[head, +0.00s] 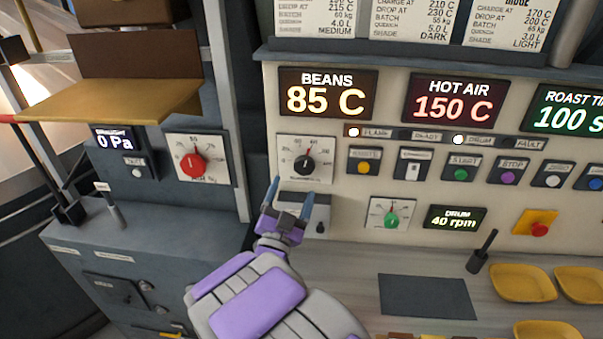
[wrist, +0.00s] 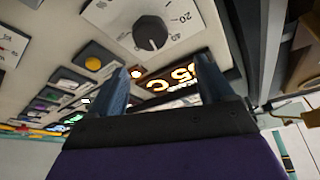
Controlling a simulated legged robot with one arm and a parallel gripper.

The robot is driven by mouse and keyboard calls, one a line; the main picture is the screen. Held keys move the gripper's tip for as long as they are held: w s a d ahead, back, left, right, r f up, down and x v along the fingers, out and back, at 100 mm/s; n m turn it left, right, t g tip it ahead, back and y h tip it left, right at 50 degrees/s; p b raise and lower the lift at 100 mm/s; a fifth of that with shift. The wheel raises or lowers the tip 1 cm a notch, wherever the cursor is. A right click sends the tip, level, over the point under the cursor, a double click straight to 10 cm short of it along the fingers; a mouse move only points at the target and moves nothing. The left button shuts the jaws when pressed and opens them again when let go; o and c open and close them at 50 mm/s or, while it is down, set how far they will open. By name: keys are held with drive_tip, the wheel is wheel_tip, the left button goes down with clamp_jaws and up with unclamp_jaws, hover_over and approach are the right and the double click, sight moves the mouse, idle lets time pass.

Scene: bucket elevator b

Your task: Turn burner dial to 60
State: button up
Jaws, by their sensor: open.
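The burner dial is a black knob (head: 304,163) on a white square scale plate (head: 290,148) on the cream panel, below the beans display. Its label is too small to read surely. In the head view its pointer looks roughly upward; the exact value is unclear. The knob also shows in the wrist view (wrist: 150,32), tilted, with 20 and 40 legible on its plate. My gripper (head: 290,192) is open and empty, just below the dial in the head view. In the wrist view its two blue fingers (wrist: 164,76) are apart, with the knob beyond their tips and no contact visible.
A red dial (head: 187,164) sits on the grey cabinet at left, a green dial (head: 391,220) lower right. A grey box (head: 305,212) is behind my fingers. Yellow trays (head: 523,282) lie at right.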

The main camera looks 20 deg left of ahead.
sight(302, 171)
drive_tip(key=w, duration=0.5)
drive_tip(key=w+b, duration=0.1)
drive_tip(key=w, duration=0.1)
drive_tip(key=shift+w+a, duration=0.3)
drive_tip(key=shift+w, duration=0.05)
drive_tip(key=shift+w+r+b, duration=0.15)
drive_tip(key=shift+w+b, duration=0.15)
drive_tip(key=shift+w, duration=0.25)
drive_tip(key=c, duration=1)
